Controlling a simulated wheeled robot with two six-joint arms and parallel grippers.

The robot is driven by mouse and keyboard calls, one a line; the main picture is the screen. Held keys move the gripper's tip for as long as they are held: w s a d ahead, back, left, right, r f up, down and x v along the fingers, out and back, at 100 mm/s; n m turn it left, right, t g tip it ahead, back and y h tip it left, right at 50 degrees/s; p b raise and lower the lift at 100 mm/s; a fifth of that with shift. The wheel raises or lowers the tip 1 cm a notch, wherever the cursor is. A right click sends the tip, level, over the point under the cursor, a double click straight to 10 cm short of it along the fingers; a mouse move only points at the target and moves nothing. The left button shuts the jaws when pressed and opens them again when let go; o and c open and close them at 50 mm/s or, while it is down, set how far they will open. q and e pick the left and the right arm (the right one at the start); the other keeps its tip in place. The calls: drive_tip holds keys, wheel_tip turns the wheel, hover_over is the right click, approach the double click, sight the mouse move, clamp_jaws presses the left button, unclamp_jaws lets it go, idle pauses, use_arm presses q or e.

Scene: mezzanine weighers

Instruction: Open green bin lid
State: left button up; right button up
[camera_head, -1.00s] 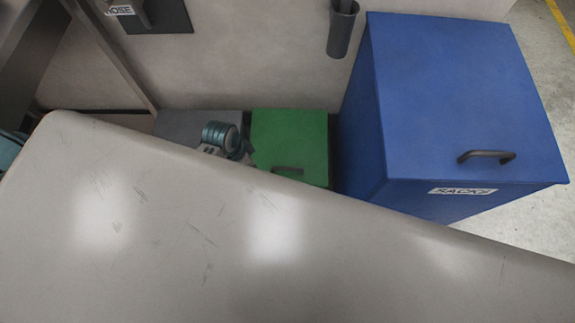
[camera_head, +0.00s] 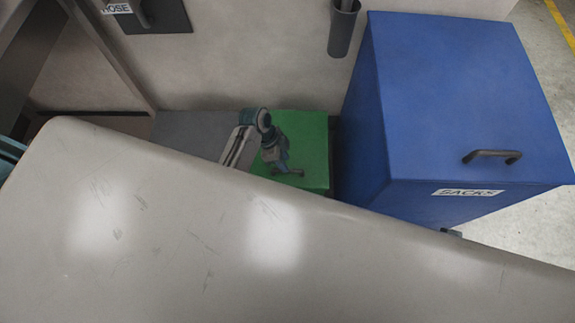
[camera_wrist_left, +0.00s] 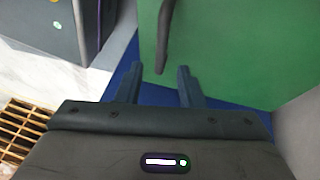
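The green bin lid (camera_head: 312,133) is flat and closed in the head view, beyond the table edge, which hides the bin's front. Its dark bar handle (camera_head: 291,172) is at the lid's near side, partly covered by my gripper. My left gripper (camera_head: 283,168) is over the lid at the handle. In the left wrist view the green lid (camera_wrist_left: 235,50) fills the upper right. The handle (camera_wrist_left: 166,30) reaches down between the two spread fingers of my left gripper (camera_wrist_left: 159,67). The fingers are apart; contact with the handle cannot be told. My right gripper is not seen.
A large blue bin (camera_head: 455,90) labelled SACKS stands right of the green bin. A grey box top (camera_head: 195,133) is to its left. The pale table (camera_head: 150,240) fills the foreground. A grey holder (camera_head: 342,28) hangs on the wall behind.

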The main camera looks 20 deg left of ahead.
use_arm(q)
drive_tip(key=shift+x, duration=1.75)
clamp_jaws()
